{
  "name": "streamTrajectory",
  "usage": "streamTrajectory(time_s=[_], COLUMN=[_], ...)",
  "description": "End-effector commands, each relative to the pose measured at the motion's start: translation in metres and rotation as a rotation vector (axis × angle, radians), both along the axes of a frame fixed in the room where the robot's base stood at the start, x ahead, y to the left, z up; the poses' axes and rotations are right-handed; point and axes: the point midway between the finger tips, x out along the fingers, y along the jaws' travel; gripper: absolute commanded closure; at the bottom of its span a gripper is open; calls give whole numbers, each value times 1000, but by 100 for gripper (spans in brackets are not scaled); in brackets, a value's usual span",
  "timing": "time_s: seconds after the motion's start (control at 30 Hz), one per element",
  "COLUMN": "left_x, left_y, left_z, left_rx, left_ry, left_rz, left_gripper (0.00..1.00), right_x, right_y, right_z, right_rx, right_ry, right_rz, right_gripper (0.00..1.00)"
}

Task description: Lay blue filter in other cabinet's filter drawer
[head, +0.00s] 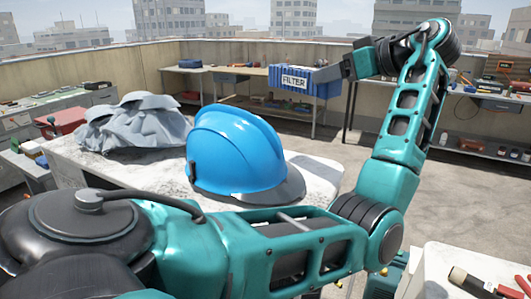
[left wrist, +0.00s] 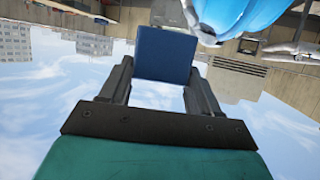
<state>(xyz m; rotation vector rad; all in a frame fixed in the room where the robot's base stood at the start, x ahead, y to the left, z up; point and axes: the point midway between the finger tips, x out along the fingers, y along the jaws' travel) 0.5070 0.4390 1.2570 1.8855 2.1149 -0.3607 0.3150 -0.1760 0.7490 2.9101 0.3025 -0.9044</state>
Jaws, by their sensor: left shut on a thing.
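The blue filter (head: 308,88), a pleated block with a white "FILTER" label, is held up in the air in the head view. My left gripper (head: 329,74) is shut on its right end, with the arm reaching to the right and then up. In the left wrist view the filter (left wrist: 165,54) shows as a plain blue face between the two fingers of my left gripper (left wrist: 162,72). My right gripper is in neither view. I cannot make out a cabinet's filter drawer in these frames.
A blue hard hat (head: 236,152) and a grey crumpled cloth (head: 135,122) lie on a pale table (head: 66,153) in front. A white surface (head: 428,285) with tools is at lower right. Workbenches line the parapet wall (head: 150,64). Floor is open at right.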

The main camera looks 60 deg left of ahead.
Motion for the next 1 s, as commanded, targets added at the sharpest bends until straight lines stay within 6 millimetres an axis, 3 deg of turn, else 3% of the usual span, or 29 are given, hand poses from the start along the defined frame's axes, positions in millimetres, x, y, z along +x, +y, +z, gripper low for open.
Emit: streamTrajectory(time_s=[0.17, 0.6, 1.0], left_x=[0, 0, 0], left_y=[0, 0, 0], left_z=[-26, -137, -177], left_rx=[-1, 0, -1], left_ry=[6, 5, 4], left_rz=[-1, -1, -1], left_gripper=[68, 68, 68], right_x=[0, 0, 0], right_y=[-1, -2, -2], right_z=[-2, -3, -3], right_rx=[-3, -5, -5], right_ry=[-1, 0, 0], right_rz=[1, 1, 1], right_gripper=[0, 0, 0])
